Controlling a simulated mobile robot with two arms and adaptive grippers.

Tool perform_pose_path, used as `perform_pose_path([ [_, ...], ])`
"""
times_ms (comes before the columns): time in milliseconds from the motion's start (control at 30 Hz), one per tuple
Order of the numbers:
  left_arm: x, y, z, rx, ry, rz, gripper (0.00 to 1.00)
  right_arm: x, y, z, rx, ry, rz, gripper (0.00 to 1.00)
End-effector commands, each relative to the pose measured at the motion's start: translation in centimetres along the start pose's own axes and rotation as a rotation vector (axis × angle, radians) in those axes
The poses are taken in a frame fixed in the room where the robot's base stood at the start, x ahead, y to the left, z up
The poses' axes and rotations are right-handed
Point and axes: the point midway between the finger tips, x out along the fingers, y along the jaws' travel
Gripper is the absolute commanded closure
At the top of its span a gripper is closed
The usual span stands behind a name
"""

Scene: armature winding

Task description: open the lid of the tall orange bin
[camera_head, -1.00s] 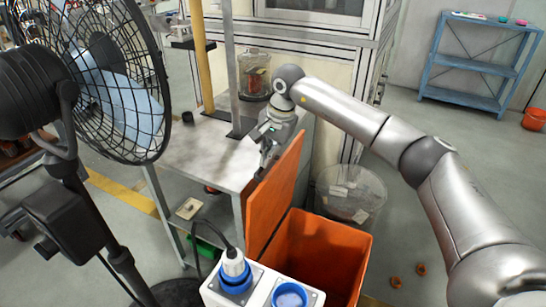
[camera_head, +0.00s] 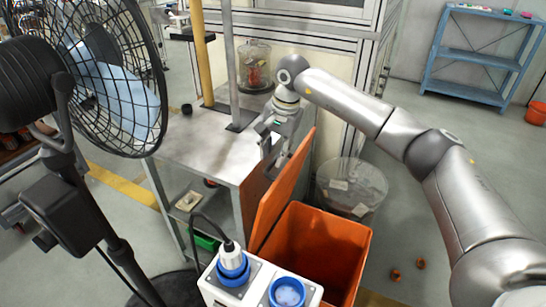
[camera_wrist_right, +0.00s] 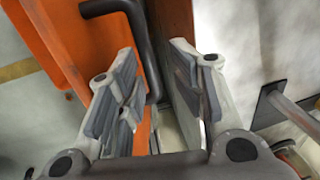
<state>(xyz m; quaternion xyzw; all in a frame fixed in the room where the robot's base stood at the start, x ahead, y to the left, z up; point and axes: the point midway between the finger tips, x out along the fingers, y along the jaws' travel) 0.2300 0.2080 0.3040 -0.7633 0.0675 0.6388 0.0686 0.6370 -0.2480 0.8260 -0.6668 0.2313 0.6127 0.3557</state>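The tall orange bin (camera_head: 318,255) stands open in front of the metal table, its inside showing. Its orange lid (camera_head: 287,190) stands raised on the bin's left side, close to upright, beside the table. My right gripper (camera_head: 275,156) is at the lid's upper part, on its table side. In the right wrist view, the fingers of this gripper (camera_wrist_right: 162,98) are apart. An orange panel (camera_wrist_right: 48,38) with a dark bar handle (camera_wrist_right: 140,35) is at the left there. I cannot tell whether the fingers touch the lid. I cannot make out my left gripper.
The table (camera_head: 215,150) carries upright posts and a clear container (camera_head: 255,66). A large fan (camera_head: 100,75) stands at the left. A white box with blue sockets (camera_head: 258,287) is in front of the bin. A transparent bin (camera_head: 350,185) stands behind it. Floor at the right is mostly clear.

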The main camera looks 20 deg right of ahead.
Motion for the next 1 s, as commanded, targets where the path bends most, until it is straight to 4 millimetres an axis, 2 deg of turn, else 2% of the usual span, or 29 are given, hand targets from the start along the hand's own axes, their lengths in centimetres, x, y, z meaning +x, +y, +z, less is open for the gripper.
perform_pose_path([
  [33, 0.0, 0.0, 0.0, 0.000, 0.000, 0.000, 0.60, -1.3, -0.1, -0.1, 0.000, 0.004, -0.005, 0.67],
  [200, 0.0, 0.0, 0.0, 0.001, 0.000, -0.001, 0.60, -5.0, -0.1, -0.1, 0.000, 0.003, -0.003, 0.67],
  [433, 0.0, -0.1, 0.0, 0.001, 0.000, -0.001, 0.60, -8.6, 0.0, 0.0, 0.000, 0.001, 0.002, 0.67],
  [600, 0.0, -0.1, 0.0, 0.001, -0.001, -0.001, 0.60, -9.5, 0.1, 0.1, 0.000, -0.001, 0.004, 0.67],
  [1000, 0.0, -0.1, 0.0, 0.001, -0.001, -0.001, 0.60, -9.5, 0.1, 0.1, 0.000, -0.001, 0.004, 0.67],
])
